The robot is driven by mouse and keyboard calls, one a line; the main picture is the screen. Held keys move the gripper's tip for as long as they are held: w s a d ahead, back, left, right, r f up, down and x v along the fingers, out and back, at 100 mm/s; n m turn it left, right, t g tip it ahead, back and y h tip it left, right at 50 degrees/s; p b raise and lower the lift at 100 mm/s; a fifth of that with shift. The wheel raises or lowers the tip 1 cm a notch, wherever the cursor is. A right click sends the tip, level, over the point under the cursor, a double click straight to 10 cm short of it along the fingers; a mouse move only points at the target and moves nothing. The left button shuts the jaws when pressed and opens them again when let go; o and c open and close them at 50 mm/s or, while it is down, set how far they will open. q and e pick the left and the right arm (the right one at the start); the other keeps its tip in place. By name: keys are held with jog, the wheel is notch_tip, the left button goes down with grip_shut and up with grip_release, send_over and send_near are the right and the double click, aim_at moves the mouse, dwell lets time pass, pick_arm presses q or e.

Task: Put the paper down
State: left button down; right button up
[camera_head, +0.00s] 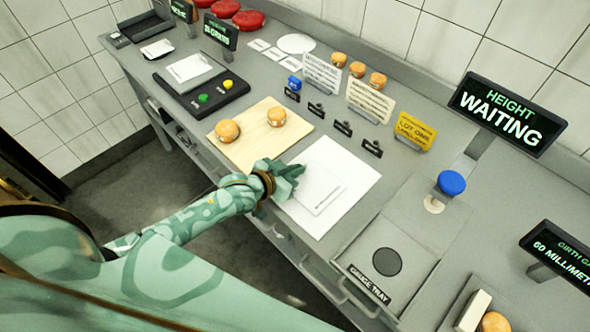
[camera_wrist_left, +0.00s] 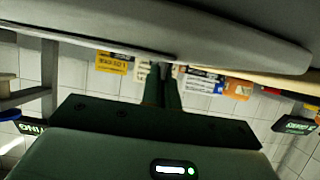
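A small white paper (camera_head: 327,198) with a line of print lies on, or just over, a larger white sheet (camera_head: 352,172) on the grey bench. My left gripper (camera_head: 290,180) is at the left edge of the small paper, low over the white sheet. In the left wrist view the dark fingers (camera_wrist_left: 165,88) are close together, their tips up at a grey edge. I cannot tell whether the paper is between them. My right gripper is in neither view.
A wooden board (camera_head: 255,145) with two small cheese wheels (camera_head: 228,131) lies left of the sheet. Label stands (camera_head: 372,148) line its far side. The gauge tray (camera_head: 385,285) and the height display (camera_head: 507,113) are to the right.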

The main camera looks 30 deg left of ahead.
pick_arm(q)
jog(key=c, duration=1.7)
grip_release()
jog(key=shift+f, duration=0.1)
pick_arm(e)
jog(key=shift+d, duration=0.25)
